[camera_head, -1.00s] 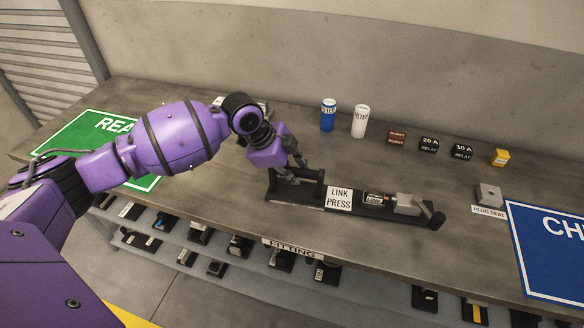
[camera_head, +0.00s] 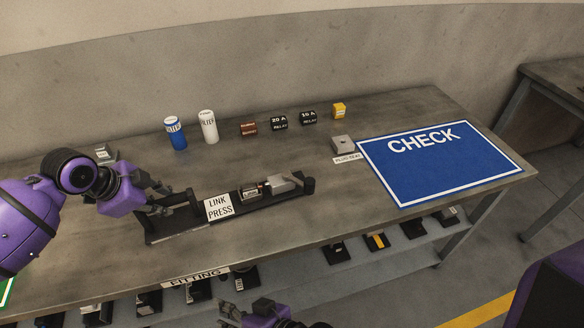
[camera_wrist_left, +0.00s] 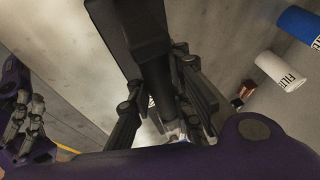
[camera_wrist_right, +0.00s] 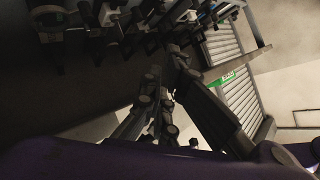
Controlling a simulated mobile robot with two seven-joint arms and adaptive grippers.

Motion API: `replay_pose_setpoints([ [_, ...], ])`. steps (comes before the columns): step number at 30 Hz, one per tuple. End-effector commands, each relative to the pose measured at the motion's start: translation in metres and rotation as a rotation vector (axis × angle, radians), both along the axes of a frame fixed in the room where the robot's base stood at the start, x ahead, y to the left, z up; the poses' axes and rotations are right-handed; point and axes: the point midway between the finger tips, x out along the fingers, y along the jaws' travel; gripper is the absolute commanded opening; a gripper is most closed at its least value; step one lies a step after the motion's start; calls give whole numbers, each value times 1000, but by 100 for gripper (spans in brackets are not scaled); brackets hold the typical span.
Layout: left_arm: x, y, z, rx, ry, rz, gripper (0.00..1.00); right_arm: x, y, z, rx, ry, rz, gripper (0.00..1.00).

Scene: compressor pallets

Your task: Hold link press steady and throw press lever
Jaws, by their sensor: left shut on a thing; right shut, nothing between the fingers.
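The link press (camera_head: 275,199) is a long black base on the bench with a white "LINK PRESS" label (camera_head: 219,207). A grey block (camera_head: 284,183) and a small dark labelled part sit on its right half. The black press lever (camera_head: 308,185) appears at its right end. My left gripper (camera_head: 166,203) is shut on the black bar at the press's left end; the bar (camera_wrist_left: 155,75) runs between the fingers in the left wrist view. My right gripper (camera_head: 232,314) is low in front of the bench, away from the press. It is shut and empty in the right wrist view (camera_wrist_right: 163,90).
A blue can (camera_head: 175,134), a white filter (camera_head: 208,126), several small relays and a yellow part (camera_head: 339,111) stand along the back. The plug seat (camera_head: 343,145) and blue CHECK mat (camera_head: 435,165) lie to the right. A shelf with dark parts runs below the bench edge.

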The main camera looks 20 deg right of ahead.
Motion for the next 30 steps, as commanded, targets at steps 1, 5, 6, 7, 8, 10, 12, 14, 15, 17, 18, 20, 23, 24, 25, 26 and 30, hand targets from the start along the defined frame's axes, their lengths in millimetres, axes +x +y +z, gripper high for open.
replay_pose_setpoints([
  [1, -5, -1, -8, 2, 14, -4, 0, 7, 31, 19, 54, -12, 77, 0],
  [5, -5, -1, -8, 2, 15, -4, 0, 8, 93, 64, 165, -28, 272, 0],
  [6, -5, -1, -8, 2, 15, -4, 0, 11, 106, 77, 186, -38, 322, 0],
  [7, -5, -1, -8, 2, 15, -4, 0, 16, 111, 84, 193, -49, 353, 0],
  [8, -5, -1, -8, 2, 15, -4, 0, 24, 113, 91, 193, -66, 375, 0],
  [10, -5, -1, -8, 2, 16, -4, 0, 70, 98, 107, 152, -143, 368, 0],
  [12, -5, -1, -8, 2, 16, -3, 0, 124, 63, 117, 86, -231, 292, 0],
  [14, -5, -1, -9, 2, 16, -3, 0, 165, 31, 127, 31, -301, 220, 0],
  [15, -5, -1, -9, 2, 16, -3, 0, 192, 7, 135, -6, -344, 172, 0],
  [17, -5, -1, -9, 3, 16, -3, 0, 229, -30, 150, -60, -406, 99, 0],
  [18, -5, -1, -9, 3, 16, -3, 0, 253, -56, 161, -93, -441, 49, 0],
  [20, -6, -1, -9, 3, 16, -3, 0, 286, -96, 178, -140, -475, -22, 0],
  [23, -6, 0, -9, 3, 17, -3, 0, 339, -168, 204, -181, -428, -139, 0],
  [24, -6, 0, -9, 3, 17, -3, 0, 353, -189, 205, -170, -340, -175, 0],
  [25, -6, 0, -9, 3, 17, -3, 0, 358, -199, 202, -154, -263, -196, 0],
  [26, -6, 0, -9, 3, 17, -3, 0, 362, -208, 198, -140, -182, -217, 0],
  [30, -6, 0, -9, 3, 17, -3, 0, 360, -245, 179, -80, 222, -341, 0],
])
